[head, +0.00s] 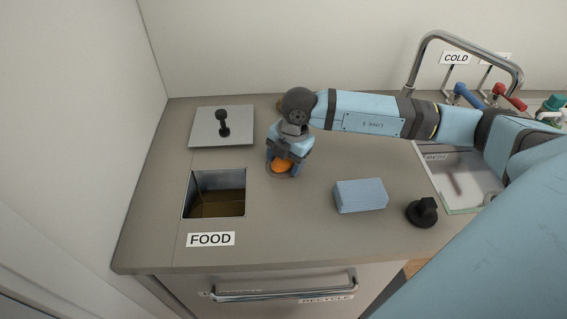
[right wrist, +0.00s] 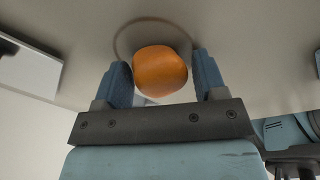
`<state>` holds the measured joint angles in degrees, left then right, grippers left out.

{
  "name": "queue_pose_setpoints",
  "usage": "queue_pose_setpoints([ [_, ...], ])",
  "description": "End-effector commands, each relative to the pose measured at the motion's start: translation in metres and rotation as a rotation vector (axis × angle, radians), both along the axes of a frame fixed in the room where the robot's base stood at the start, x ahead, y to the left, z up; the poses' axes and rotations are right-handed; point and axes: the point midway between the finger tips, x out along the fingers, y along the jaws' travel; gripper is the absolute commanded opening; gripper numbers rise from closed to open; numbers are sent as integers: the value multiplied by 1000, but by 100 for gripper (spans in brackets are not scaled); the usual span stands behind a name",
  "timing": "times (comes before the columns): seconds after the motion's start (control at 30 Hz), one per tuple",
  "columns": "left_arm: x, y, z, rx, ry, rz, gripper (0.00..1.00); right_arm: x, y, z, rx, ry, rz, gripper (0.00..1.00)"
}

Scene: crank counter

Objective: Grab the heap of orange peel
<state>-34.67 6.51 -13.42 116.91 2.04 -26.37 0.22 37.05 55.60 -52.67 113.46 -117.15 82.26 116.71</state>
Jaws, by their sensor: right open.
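The heap of orange peel (head: 281,165) is a rounded orange lump on the counter, right of the food opening. In the right wrist view the heap (right wrist: 160,72) sits between the two blue fingers, with a small gap at each side. My right gripper (head: 284,168) is open around it, coming from above; it also shows in the right wrist view (right wrist: 163,82). A thin dark ring (head: 270,174) on the counter surrounds the heap. In the head view the gripper hides part of the heap. My left gripper is not in view.
The square FOOD opening (head: 215,194) is uncovered, left of the gripper. A grey lid plate with a black knob (head: 222,127) lies behind it. A blue sponge-like block (head: 360,195) and a black knob (head: 422,211) stand to the right, before the sink (head: 462,185).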

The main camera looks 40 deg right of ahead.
Motion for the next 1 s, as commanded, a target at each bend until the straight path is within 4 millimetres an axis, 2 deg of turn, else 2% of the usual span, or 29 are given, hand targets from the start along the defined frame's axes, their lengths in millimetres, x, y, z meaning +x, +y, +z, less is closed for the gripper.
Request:
queue_pose_setpoints([
  [0.1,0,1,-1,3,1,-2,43,0,0,1,0,0,0,65],
  [0.2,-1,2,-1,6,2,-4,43,0,0,1,0,0,0,42],
  [0.27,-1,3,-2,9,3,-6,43,0,0,1,0,0,0,30],
  [0.67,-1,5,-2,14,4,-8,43,0,0,2,0,0,0,29],
  [0.73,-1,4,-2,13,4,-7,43,0,0,4,0,-1,0,25],
  [0.77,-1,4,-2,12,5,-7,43,0,0,6,0,-1,0,21],
  [0.87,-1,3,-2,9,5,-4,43,0,0,15,0,-1,0,20],
  [1.0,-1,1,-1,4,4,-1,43,1,0,37,0,-3,1,19],
])
